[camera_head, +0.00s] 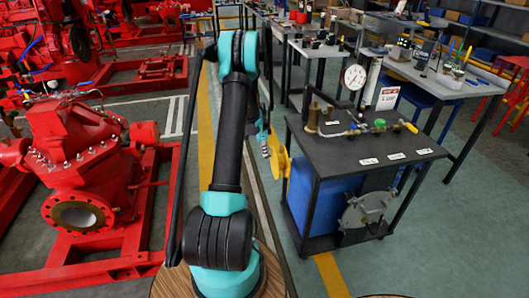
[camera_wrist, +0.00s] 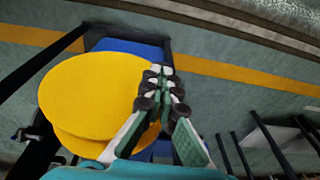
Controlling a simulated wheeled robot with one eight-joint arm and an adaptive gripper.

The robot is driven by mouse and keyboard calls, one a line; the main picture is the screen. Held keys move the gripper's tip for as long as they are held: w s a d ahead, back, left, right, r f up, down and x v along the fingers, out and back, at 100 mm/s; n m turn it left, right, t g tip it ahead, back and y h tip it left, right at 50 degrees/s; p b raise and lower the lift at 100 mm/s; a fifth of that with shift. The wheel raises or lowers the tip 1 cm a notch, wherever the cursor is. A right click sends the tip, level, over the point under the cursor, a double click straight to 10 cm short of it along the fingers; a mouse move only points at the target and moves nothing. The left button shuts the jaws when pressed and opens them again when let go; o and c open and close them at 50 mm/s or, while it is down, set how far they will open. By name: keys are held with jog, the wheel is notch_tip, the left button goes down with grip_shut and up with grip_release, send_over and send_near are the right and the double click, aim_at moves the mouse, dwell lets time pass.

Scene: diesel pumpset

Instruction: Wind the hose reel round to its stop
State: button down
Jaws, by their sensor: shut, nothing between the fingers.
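The hose reel appears as a yellow disc (camera_head: 280,156) on the left side of the dark-topped cart. In the wrist view it is two overlapping yellow round plates (camera_wrist: 88,92) filling the left half. My gripper (camera_head: 265,141) is beside the reel in the head view, partly hidden behind my arm. In the wrist view my gripper (camera_wrist: 162,76) is shut and empty, overlapping the right edge of the yellow plates. I cannot tell whether it touches them. No crank handle or hose can be made out on the reel.
The cart (camera_head: 365,145) carries a pressure gauge (camera_head: 355,77), brass fittings and small valves. A blue tank (camera_head: 315,200) sits beneath its top. A red pump (camera_head: 75,160) stands at left. Workbenches stand behind. The floor left of the cart has a yellow stripe.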

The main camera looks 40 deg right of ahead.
jog(key=shift+w+d+f+g+y, duration=0.15)
jog(key=shift+f+g+y, duration=0.2)
jog(key=shift+g, duration=0.15)
jog(key=shift+f, duration=0.15)
jog(key=f, duration=0.4)
jog(key=shift+w+d+f, duration=0.1)
jog(key=shift+w+f, duration=0.1)
jog(key=shift+f, duration=0.05)
jog(key=shift+s+a+f+g+y, duration=0.2)
jog(key=shift+s+f+g, duration=0.1)
jog(key=shift+f, duration=0.35)
jog(key=shift+s+a+f+g+y, duration=0.1)
jog(key=shift+s+a+f+g, duration=0.15)
jog(key=shift+f, duration=0.35)
jog(key=shift+s+f, duration=0.1)
dwell(1.3)
dwell(1.0)
